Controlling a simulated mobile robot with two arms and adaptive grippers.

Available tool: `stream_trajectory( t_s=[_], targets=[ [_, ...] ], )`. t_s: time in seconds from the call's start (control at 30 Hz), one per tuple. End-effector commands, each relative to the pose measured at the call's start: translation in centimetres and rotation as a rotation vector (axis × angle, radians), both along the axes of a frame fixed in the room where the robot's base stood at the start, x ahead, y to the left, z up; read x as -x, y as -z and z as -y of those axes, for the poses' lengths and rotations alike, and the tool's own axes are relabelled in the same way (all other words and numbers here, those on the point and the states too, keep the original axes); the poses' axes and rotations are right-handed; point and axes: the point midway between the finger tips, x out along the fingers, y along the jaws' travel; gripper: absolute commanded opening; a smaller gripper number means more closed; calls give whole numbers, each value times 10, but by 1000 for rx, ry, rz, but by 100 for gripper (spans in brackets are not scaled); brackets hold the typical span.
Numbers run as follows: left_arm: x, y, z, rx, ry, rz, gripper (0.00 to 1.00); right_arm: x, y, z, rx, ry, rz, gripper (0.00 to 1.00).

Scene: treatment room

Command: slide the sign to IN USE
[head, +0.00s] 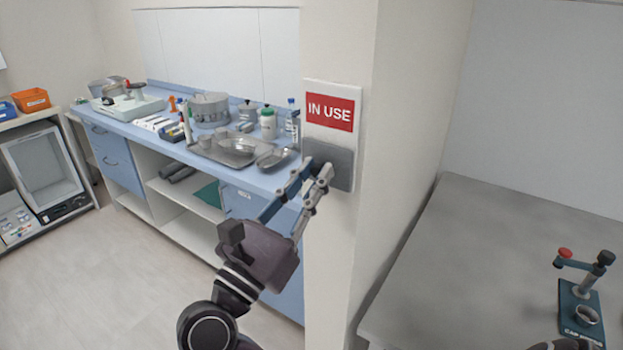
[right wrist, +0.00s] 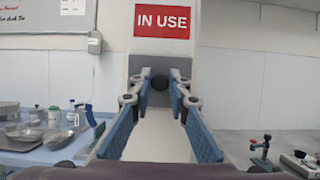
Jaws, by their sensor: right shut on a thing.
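The sign (head: 330,90) is a white plate on the end face of a wall; its upper field is red and reads IN USE in full. It also shows in the right wrist view (right wrist: 161,21). A grey slider cover (head: 343,168) sits on the plate's lower part, below the red field. My right gripper (head: 319,171) is at the slider, its fingers shut on the slider's dark round knob (right wrist: 159,82), which shows between the fingertips in the right wrist view. Whatever lies behind the cover is hidden.
Left of the wall, a blue counter (head: 133,132) holds metal trays (head: 228,150), bottles and other items. Right of it, a grey table (head: 470,240) carries a small stand with a red knob (head: 580,290). Floor at the left is clear.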

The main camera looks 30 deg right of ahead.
Motion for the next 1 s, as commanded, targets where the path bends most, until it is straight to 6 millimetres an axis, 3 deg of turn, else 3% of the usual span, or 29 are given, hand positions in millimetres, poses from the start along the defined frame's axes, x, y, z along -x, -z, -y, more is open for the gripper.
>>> stream_trajectory(
  t_s=[0.37,0.4,0.53,1.0],
  targets=[
    [-1,5,-2,-2,1,1,40,0,8,1,-8,2,-7,0],
    [-1,5,-2,-2,2,2,40,0,9,1,-8,2,-8,21],
    [-1,5,-2,-3,2,3,40,0,7,1,-6,1,-6,33],
    [-3,4,-3,-3,2,5,40,0,4,0,-2,1,0,33]
  ],
)
